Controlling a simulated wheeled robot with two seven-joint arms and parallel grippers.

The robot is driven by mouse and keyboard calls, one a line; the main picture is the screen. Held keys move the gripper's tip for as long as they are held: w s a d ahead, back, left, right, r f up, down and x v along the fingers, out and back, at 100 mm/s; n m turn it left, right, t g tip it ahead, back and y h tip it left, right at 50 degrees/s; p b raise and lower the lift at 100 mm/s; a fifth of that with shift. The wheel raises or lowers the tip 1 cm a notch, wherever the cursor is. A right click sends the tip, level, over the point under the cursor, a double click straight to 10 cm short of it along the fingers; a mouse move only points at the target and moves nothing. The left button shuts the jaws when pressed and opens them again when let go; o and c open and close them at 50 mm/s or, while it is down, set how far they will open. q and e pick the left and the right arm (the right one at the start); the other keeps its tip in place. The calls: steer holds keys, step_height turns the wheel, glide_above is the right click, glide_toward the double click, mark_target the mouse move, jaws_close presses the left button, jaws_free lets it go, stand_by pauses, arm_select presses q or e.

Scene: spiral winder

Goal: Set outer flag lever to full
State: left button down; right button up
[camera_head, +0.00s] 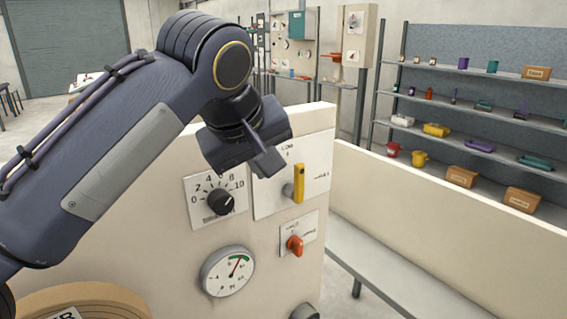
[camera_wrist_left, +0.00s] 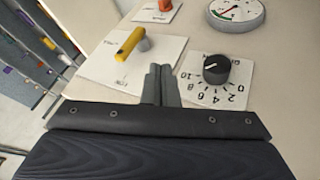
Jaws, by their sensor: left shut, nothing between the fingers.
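A yellow lever (camera_head: 299,184) stands on a white labelled plate (camera_head: 264,200) on the cream panel; in the head view it is upright. Its label is too small to read fully. In the left wrist view the yellow lever (camera_wrist_left: 129,42) lies slanted on its grey hub, left of the fingers. A smaller orange-red lever (camera_head: 295,245) sits on its own plate below; it also shows in the left wrist view (camera_wrist_left: 165,5). My left gripper (camera_head: 268,165) is shut and empty, just left of the yellow lever's top, apart from it. My right gripper is not in view.
A black dial knob (camera_head: 221,202) numbered 0 to 10 is left of the yellow lever. A round gauge (camera_head: 228,270) is below it. A low cream wall (camera_head: 450,215) and shelves (camera_head: 480,100) with goods stand at the right.

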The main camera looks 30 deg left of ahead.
arm_select(q)
steer(key=r, duration=0.1)
steer(key=r+n, duration=0.1)
steer(key=shift+a+r, duration=0.2)
steer(key=shift+r, duration=0.15)
steer(key=shift+w+f, duration=0.1)
steer(key=shift+f, duration=0.05)
glide_toward(299, 184)
steer(key=s+a+f, duration=0.1)
steer(key=a+f, duration=0.3)
steer(key=shift+w+d+f+p, duration=0.1)
steer(key=shift+w+d+p, duration=0.25)
steer(key=shift+w, duration=0.65)
steer(key=shift+w+d+f+p, duration=0.1)
steer(key=shift+w+d, duration=0.4)
steer(key=shift+w, duration=0.45)
steer(key=shift+s+r, duration=0.1)
steer(key=shift+r, duration=0.05)
